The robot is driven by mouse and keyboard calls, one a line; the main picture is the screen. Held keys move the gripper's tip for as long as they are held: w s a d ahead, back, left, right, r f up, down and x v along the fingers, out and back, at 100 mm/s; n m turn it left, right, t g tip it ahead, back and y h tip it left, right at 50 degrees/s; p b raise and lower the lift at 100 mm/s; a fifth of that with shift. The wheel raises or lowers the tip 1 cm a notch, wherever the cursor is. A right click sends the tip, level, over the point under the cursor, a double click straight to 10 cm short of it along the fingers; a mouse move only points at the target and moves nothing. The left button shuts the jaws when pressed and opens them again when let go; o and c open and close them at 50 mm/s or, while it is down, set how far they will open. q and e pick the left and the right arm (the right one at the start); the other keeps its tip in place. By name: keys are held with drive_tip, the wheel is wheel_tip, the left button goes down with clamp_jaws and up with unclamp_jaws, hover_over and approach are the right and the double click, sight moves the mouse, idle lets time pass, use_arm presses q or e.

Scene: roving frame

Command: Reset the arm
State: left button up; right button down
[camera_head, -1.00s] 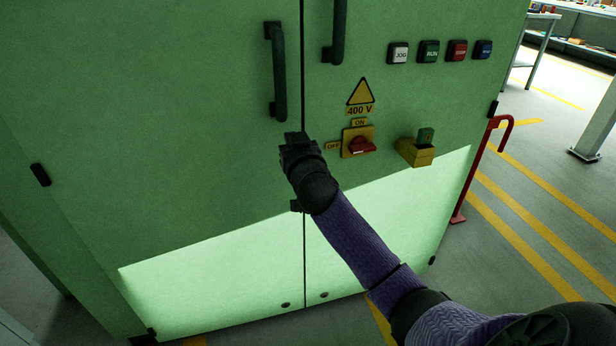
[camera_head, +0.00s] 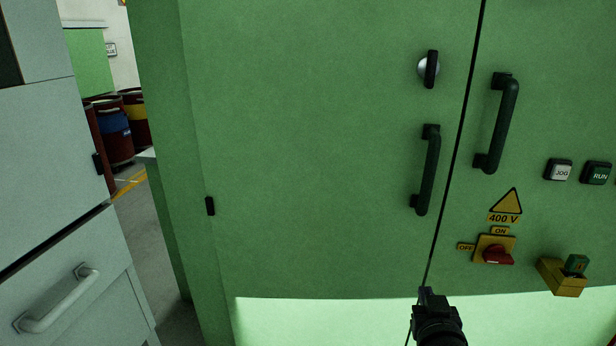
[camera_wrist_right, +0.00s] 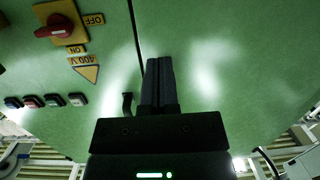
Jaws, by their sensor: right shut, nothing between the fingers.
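My right gripper (camera_head: 432,294) is at the bottom of the head view, in front of the green cabinet (camera_head: 310,150), close to the seam between its doors. It is below the left door's handle and left of the red rotary switch (camera_head: 497,256). In the right wrist view the fingers (camera_wrist_right: 160,84) are together and empty, pointing toward the cabinet face. Whether they touch the door I cannot tell. The red switch shows at the upper left of that view (camera_wrist_right: 52,26). My left gripper is not in view.
The cabinet has two dark handles (camera_head: 428,170) (camera_head: 502,124), a lock knob (camera_head: 430,69), JOG (camera_head: 559,170) and RUN (camera_head: 598,173) buttons and a yellow box (camera_head: 562,277). A grey cabinet (camera_head: 50,170) stands at the left. Drums (camera_head: 115,138) stand beyond the gap between the cabinets.

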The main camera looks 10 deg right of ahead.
drive_tip(key=s+a+f+n+g+y+p, duration=0.2)
drive_tip(key=s+a+f+g, duration=0.15)
drive_tip(key=s+f, duration=0.55)
drive_tip(key=s+a+f+n+g+y+p, duration=0.15)
drive_tip(key=s+f+g, duration=0.25)
drive_tip(key=f, duration=1)
use_arm(q)
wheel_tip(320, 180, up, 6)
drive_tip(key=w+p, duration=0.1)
drive_tip(key=p, duration=0.1)
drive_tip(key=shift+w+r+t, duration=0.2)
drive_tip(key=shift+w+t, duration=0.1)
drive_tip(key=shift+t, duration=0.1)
use_arm(e)
drive_tip(key=s+a+f+n+g, duration=0.1)
drive_tip(key=s+f+g, duration=0.1)
drive_tip(key=s, duration=0.9)
drive_tip(key=s+a+f+n+g+y, duration=0.1)
drive_tip(key=s+a+f+g, duration=0.1)
drive_tip(key=s, duration=0.8)
drive_tip(key=s+a+f+n+g+y, duration=0.1)
drive_tip(key=s+f+g, duration=0.3)
drive_tip(key=s, duration=0.7)
drive_tip(key=shift+s+a+f, duration=0.15)
drive_tip(key=shift+s+f, duration=0.2)
drive_tip(key=shift+f, duration=0.1)
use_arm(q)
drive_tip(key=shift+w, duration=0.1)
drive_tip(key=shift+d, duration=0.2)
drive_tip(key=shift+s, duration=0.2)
